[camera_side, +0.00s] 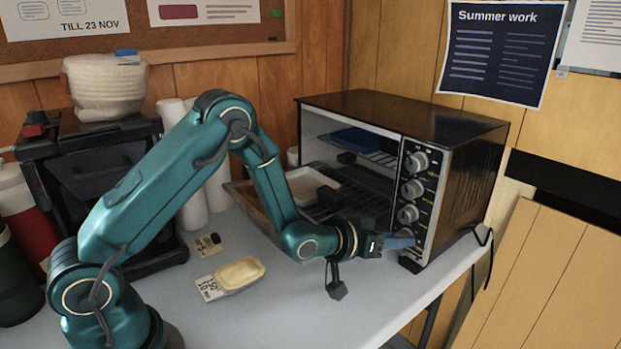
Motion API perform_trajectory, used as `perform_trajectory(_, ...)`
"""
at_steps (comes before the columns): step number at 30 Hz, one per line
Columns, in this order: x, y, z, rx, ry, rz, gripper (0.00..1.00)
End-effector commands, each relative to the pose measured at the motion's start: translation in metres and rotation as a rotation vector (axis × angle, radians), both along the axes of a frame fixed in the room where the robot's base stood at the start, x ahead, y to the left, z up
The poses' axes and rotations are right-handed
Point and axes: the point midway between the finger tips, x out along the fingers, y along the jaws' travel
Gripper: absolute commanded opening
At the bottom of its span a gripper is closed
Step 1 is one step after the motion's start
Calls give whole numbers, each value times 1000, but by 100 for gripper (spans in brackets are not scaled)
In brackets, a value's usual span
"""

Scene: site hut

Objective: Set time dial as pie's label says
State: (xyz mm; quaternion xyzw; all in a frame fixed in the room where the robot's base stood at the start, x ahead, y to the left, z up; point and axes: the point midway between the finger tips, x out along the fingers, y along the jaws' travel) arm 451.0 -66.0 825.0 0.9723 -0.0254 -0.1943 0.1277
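The oven front is open, showing racks, a white dish (312,184) and a blue item (355,139). A small card (207,244) with a dark object lies behind the pie. A black machine (95,170) and white cup stacks (192,208) stand left. The front table is clear.

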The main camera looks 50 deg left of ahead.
Motion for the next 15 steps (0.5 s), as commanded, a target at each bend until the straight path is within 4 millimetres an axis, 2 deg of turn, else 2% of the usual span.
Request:
perform_trajectory(8, 0, -1, 1, 41, -1, 0, 0)
perform_trajectory(15, 0, -3, 1, 184, -3, -2, 0)
